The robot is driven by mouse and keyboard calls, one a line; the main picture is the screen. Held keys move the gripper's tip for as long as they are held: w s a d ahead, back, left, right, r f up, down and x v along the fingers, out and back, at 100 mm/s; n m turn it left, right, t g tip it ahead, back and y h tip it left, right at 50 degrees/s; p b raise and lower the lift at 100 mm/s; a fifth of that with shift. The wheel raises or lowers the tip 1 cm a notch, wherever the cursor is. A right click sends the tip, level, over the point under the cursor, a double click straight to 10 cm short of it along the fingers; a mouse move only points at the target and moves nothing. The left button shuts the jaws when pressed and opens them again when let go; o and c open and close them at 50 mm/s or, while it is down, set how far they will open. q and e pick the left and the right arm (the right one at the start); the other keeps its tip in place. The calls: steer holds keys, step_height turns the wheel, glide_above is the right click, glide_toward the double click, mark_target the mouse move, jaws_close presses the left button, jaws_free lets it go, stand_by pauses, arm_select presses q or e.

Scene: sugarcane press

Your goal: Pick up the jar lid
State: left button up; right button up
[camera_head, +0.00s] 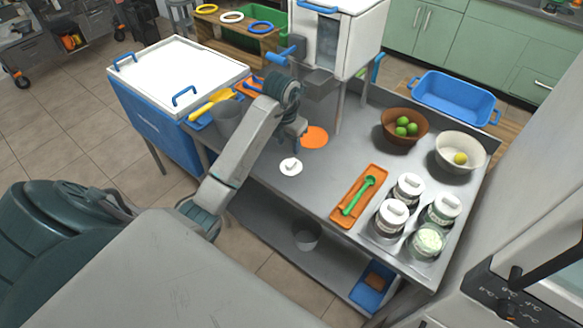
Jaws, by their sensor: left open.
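A white jar lid (290,167) with a raised knob lies flat on the grey metal table (330,185). My left gripper (299,143) points down just behind and above the lid, apart from it. It is open and holds nothing that I can see. An open jar (427,241) with pale green contents stands at the table's right front corner. Three jars with white lids (391,216) stand beside it. My right gripper is not in view.
An orange tray (345,215) with a green spoon (358,194) lies left of the jars. A bowl of limes (405,124), a white bowl (460,150) and the press (335,40) stand farther back. An orange disc (315,137) lies beside my gripper.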

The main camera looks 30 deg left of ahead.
mark_target(291, 161)
arm_select(q)
steer(key=f, duration=0.1)
steer(key=f+p, duration=0.1)
steer(key=f, duration=0.1)
steer(key=shift+w+f+p, duration=0.25)
steer(key=shift+f+p, duration=0.05)
steer(key=shift+f, duration=0.1)
steer(key=f, duration=0.1)
steer(key=f+p, duration=0.1)
steer(key=f, duration=0.1)
steer(key=f+p, duration=0.1)
steer(key=shift+w+d+f, duration=0.15)
steer(key=shift+w, duration=0.15)
steer(key=shift+f, duration=0.3)
steer(key=c, duration=0.9)
jaws_close()
